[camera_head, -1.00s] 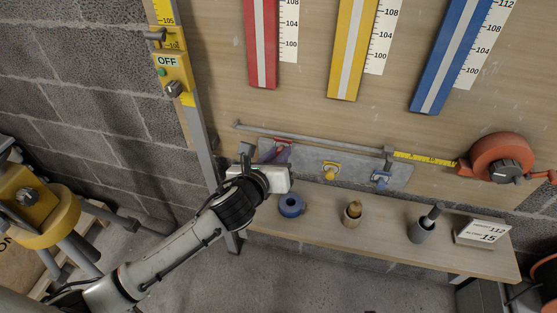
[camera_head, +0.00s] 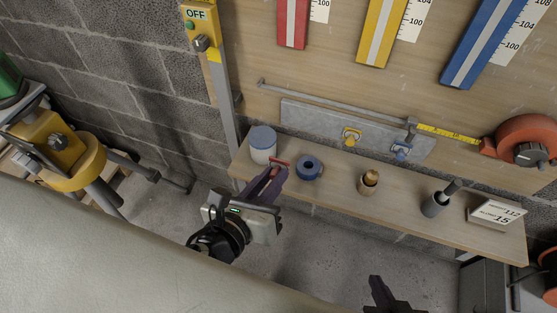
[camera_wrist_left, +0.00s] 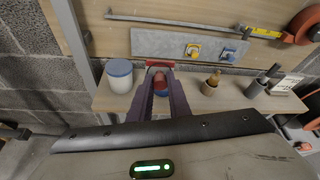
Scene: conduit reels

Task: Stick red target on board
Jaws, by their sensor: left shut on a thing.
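My left gripper (camera_head: 272,178) is shut on the small red target (camera_head: 280,162), in front of the shelf's left end. The red target also shows between the fingertips in the left wrist view (camera_wrist_left: 158,68), partly hidden by them. The wooden board (camera_head: 335,75) stands behind, with red (camera_head: 293,22), yellow (camera_head: 383,32) and blue (camera_head: 488,42) striped strips beside number scales. A yellow target (camera_head: 351,136) and a blue target (camera_head: 401,150) sit on a grey plate (camera_head: 310,117). My right gripper (camera_head: 385,295) shows only in part at the bottom edge.
The shelf (camera_head: 340,192) holds a white tub with a blue lid (camera_head: 263,145), a blue tape roll (camera_head: 309,168), a wooden item (camera_head: 369,181), a grey holder (camera_head: 436,204) and a number sign (camera_head: 495,213). An orange tape reel (camera_head: 525,142) is at right.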

